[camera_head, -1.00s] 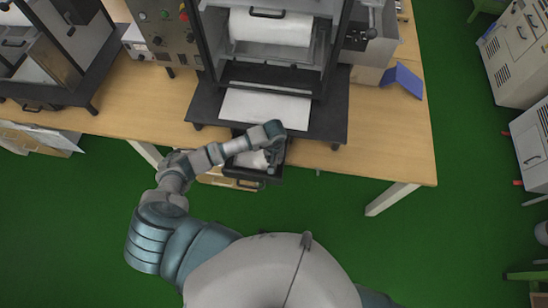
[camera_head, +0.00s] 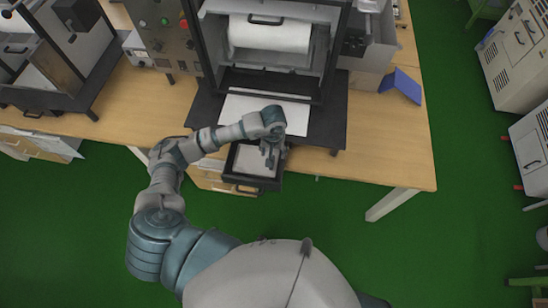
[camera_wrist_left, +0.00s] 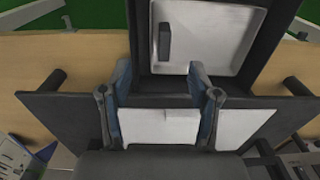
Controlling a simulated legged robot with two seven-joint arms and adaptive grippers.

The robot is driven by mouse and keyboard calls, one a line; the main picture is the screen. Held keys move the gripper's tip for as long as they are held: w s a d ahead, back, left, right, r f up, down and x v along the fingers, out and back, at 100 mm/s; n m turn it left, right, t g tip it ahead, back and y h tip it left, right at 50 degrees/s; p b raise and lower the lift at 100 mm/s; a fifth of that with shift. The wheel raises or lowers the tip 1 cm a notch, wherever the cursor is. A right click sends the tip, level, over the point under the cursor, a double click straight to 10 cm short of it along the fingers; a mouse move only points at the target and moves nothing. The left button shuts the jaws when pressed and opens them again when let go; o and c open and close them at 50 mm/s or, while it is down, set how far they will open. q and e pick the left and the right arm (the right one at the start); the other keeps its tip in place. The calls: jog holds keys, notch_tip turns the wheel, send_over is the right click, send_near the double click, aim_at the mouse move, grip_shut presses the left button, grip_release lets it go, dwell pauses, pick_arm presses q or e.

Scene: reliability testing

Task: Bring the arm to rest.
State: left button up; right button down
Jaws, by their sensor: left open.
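My left arm reaches in from the left in the head view, and its gripper (camera_head: 270,158) hangs over the right part of an open drawer (camera_head: 240,186). In the left wrist view the gripper (camera_wrist_left: 160,85) shows two blue-grey fingers spread apart, with nothing held between them. Below them lies the edge of the dark platform and a white sheet (camera_wrist_left: 160,124). The drawer's light inside (camera_wrist_left: 225,48) holds a small dark block-like piece (camera_wrist_left: 165,42). My right gripper is in neither view.
A wooden table (camera_head: 400,140) carries a dark-framed machine with a white roll (camera_head: 270,33) above its platform (camera_head: 325,122). A blue object (camera_head: 402,84) lies at the right. A second machine (camera_head: 50,55) stands at the left. The green floor in front is clear.

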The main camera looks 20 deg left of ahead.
pick_arm(q)
jog(key=shift+a+r, duration=0.3)
jog(key=shift+r, duration=0.35)
